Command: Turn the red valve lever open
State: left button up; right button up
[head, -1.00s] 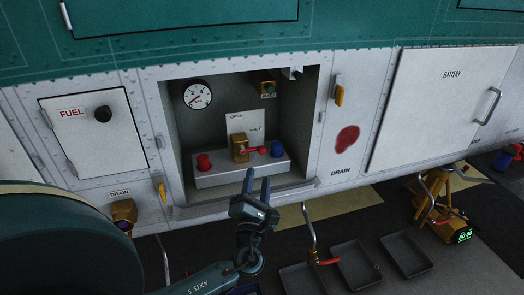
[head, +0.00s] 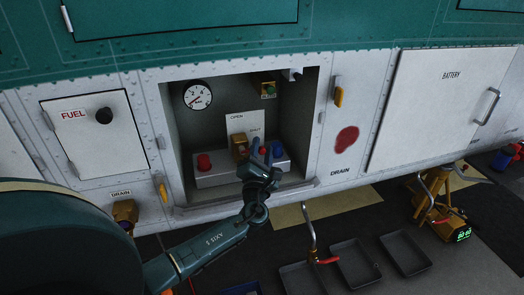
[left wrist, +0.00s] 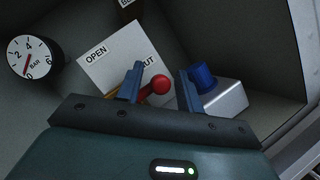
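The red valve lever (left wrist: 161,84) shows its round red end in the left wrist view, pointing toward the SHUT side of the OPEN/SHUT placard (left wrist: 108,62). In the head view the brass valve body (head: 239,147) stands on a grey block (head: 218,177) inside the open bay. My left gripper (head: 266,150) reaches into the bay. Its fingers, also in the left wrist view (left wrist: 160,88), are open with the lever's red end between them, a gap showing to the right finger. Contact with the left finger cannot be told. My right gripper is out of view.
A red cap (head: 204,162) and a blue cap (head: 275,152) flank the valve; the blue one is close to my fingers. A gauge (head: 198,95) is on the back wall. The bay's right wall (head: 309,130) and lower lip bound the space.

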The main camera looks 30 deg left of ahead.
pick_arm(q)
grip_shut()
jog(key=shift+f, duration=0.1)
